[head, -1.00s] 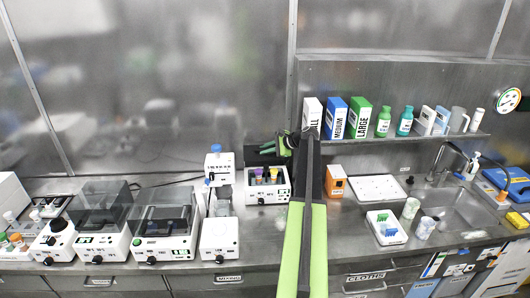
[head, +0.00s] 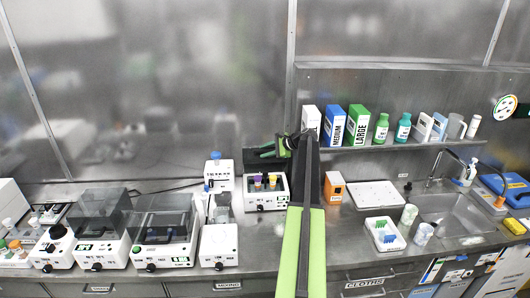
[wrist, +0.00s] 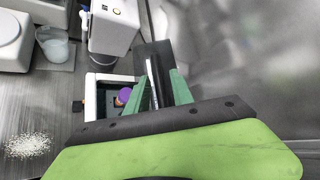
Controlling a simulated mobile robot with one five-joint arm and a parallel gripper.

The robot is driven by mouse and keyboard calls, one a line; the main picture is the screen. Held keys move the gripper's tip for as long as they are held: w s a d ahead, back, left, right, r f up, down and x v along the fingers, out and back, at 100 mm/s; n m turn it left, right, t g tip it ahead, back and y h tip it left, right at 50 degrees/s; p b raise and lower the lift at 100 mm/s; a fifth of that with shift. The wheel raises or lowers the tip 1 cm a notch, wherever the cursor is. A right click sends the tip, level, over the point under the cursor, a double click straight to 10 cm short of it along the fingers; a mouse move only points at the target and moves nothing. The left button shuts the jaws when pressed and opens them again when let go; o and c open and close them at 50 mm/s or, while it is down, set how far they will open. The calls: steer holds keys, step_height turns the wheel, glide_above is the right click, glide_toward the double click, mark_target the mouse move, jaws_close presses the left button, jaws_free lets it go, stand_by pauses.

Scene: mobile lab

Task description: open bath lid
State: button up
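The bath (head: 267,205) is a small white box on the counter, with purple- and yellow-capped tubes inside it. In the wrist view its white rim (wrist: 91,100) and one purple cap show, and its top is open there. A dark flat panel, seemingly the bath lid (wrist: 155,58), stands raised beside the opening. My gripper (wrist: 160,73) has green fingers that are apart, with the panel showing between and beyond them. Contact between fingers and lid cannot be told. In the head view my gripper (head: 266,149) is above and behind the bath.
White machines with clear lids (head: 165,220) stand to the left. A white device (head: 219,175) is close beside the bath. An orange-and-white box (head: 334,188) is to its right. A shelf (head: 400,146) with boxes and bottles is above, and a sink (head: 450,210) is at right.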

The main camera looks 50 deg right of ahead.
steer(key=shift+o, duration=0.2)
steer(key=shift+w+a, duration=0.1)
steer(key=p+v, duration=0.4)
steer(key=v, duration=0.3)
steer(key=shift+r, duration=0.15)
steer(key=shift+c, duration=0.2)
